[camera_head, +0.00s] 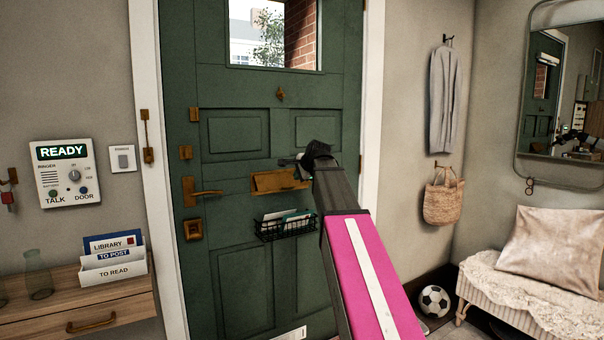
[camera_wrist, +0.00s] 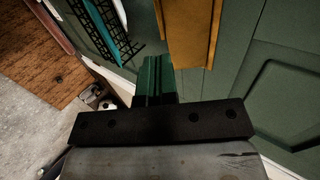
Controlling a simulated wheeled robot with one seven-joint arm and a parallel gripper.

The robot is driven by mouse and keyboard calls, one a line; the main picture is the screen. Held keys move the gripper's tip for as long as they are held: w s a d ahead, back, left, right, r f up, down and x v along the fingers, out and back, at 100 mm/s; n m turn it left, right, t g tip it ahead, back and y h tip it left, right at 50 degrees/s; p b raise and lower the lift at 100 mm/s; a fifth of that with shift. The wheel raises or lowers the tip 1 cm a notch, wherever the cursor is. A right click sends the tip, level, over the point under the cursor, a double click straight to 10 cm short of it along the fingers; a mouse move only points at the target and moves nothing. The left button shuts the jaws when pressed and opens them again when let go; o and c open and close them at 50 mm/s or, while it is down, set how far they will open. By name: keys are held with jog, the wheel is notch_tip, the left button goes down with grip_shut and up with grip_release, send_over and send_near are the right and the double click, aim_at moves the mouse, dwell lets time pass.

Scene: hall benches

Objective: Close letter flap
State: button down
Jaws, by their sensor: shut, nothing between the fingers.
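The brass letter flap (camera_head: 275,181) is on the green door (camera_head: 237,130), above a black wire basket. It looks tilted out from the door, but I cannot tell by how much. My gripper (camera_head: 287,162) is just above the flap's right end, and my arm hides the area to its right. In the wrist view the brass flap (camera_wrist: 190,35) is at the top, and my gripper's closed green fingers (camera_wrist: 154,75) are just beside it. The fingers hold nothing. I cannot tell whether they touch the flap.
The wire basket (camera_head: 286,226) holds letters below the flap; it also shows in the wrist view (camera_wrist: 112,30). A brass door handle (camera_head: 203,192) is left of the flap. A drawer unit (camera_head: 85,306) with a letter rack stands at left, a bench (camera_head: 525,298) at right.

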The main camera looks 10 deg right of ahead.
aim_at(289, 187)
jog(key=x, duration=0.8)
jog(key=shift+w+a, duration=0.1)
jog(key=shift+w, duration=0.05)
jog(key=shift+f, duration=0.2)
jog(key=shift+w+a+f+t+y, duration=0.2)
jog(key=shift+w+f+t, duration=0.35)
jog(key=shift+f, duration=0.25)
jog(key=shift+w+a+f+t+y, duration=0.2)
jog(key=shift+w+f+t, duration=0.25)
jog(key=shift+w+f, duration=0.3)
jog(key=shift+w+a+f+t+y, duration=0.1)
jog(key=shift+w+a+f+t, duration=0.1)
jog(key=shift+w+f+t, duration=0.5)
jog(key=shift+f, duration=0.15)
jog(key=shift+s, duration=0.2)
